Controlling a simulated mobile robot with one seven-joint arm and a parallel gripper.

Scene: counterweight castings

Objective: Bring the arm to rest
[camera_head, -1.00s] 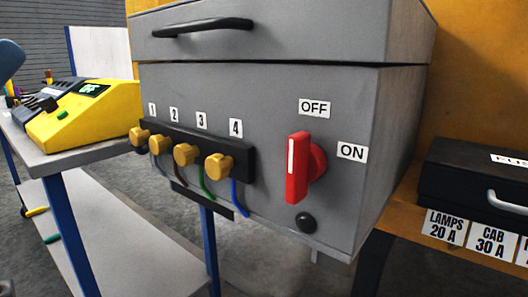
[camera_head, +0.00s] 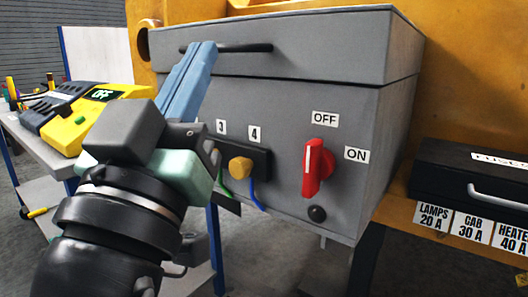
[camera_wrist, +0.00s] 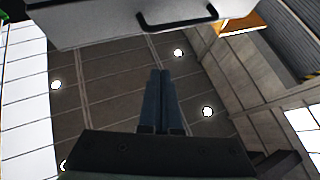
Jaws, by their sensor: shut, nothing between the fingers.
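My gripper (camera_head: 205,50) is in the left half of the head view, with its blue fingers pointing up and away in front of the grey box (camera_head: 290,100). The fingers are together and empty. My arm hides connectors 1 and 2 on the box front.
The red switch (camera_head: 314,168) points up toward OFF. A yellow connector (camera_head: 240,168) shows under label 4. A yellow device (camera_head: 95,118) reading OFF stands on a table at left. A black fuse case (camera_head: 480,185) sits on an orange ledge at right.

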